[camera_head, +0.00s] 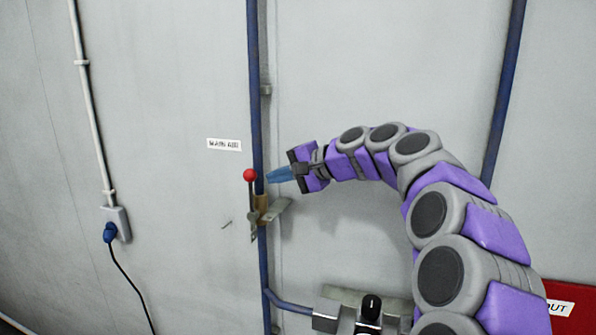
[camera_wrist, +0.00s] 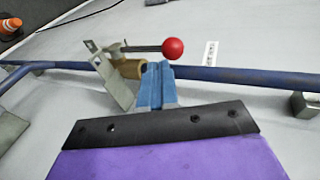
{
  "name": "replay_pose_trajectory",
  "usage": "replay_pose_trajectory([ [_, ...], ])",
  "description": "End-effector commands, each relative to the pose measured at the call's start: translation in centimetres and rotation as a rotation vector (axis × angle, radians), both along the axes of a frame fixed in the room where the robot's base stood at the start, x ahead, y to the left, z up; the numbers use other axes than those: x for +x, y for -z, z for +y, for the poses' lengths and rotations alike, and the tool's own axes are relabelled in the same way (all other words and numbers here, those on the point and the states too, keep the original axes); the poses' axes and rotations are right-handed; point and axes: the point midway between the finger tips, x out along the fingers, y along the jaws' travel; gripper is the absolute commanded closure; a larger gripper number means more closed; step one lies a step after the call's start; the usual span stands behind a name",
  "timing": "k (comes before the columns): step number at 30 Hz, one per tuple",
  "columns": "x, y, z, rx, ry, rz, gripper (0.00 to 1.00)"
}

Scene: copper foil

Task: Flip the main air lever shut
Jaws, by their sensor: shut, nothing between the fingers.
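The main air lever is a thin dark handle with a red ball knob (camera_head: 250,175), standing upright along the blue vertical pipe (camera_head: 255,80). In the wrist view the red knob (camera_wrist: 173,49) lies just beyond the fingertips, at the end of the handle. A brass-coloured valve body (camera_head: 262,205) sits on the pipe below the knob, with a metal bracket (camera_head: 274,212) beside it. My gripper (camera_head: 270,176) is shut and empty, its blue fingers just right of the pipe and pointing left. In the wrist view the fingers (camera_wrist: 157,68) partly cover the valve body and pipe.
A "MAIN AIR" label (camera_head: 224,144) is on the wall left of the pipe. A socket with a blue plug (camera_head: 110,232) and black cable is further left. A second blue pipe (camera_head: 505,90) runs at right. A red sign (camera_head: 572,306) is at lower right.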

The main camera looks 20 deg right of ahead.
Motion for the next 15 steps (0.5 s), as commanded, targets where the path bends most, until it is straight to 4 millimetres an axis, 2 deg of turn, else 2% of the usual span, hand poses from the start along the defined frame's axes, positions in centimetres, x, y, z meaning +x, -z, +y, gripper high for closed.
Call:
replay_pose_trajectory([
  [6, 1.9, 0.2, 1.5, 0.001, 0.002, -0.001, 1.00],
  [15, 2.3, 0.2, 1.9, 0.001, 0.002, -0.001, 1.00],
])
